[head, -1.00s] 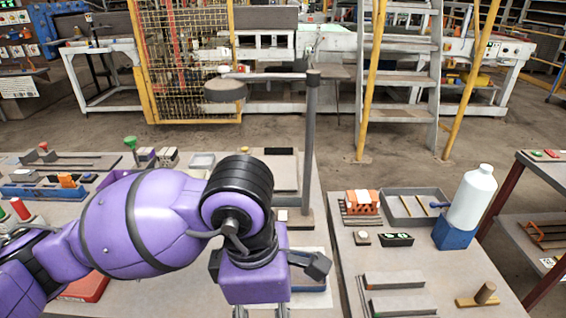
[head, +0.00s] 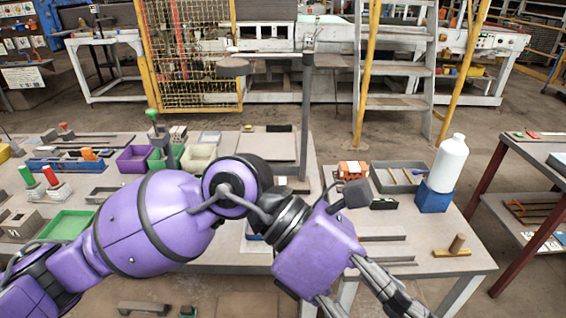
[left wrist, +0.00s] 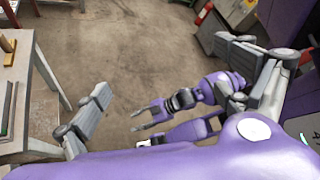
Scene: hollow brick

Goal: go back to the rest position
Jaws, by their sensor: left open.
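My left arm comes in from the left of the head view. My left gripper (head: 372,306) points down and to the right at the bottom edge, in front of the right-hand table, and its tips are partly cut off. In the left wrist view, my left gripper (left wrist: 165,72) has its two fingers wide apart with nothing between them, only floor beyond. An orange hollow brick (head: 352,168) sits on the right-hand table, apart from my gripper. A second purple arm with a gripper (left wrist: 138,117) shows in the left wrist view, apparently my right one; its small fingers are hard to judge.
The right-hand table holds a grey tray (head: 399,177), a white bottle (head: 450,163) in a blue holder (head: 433,199) and a wooden peg piece (head: 454,247). The left table carries several bins and a post (head: 305,120). A shelf (head: 545,162) stands at far right.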

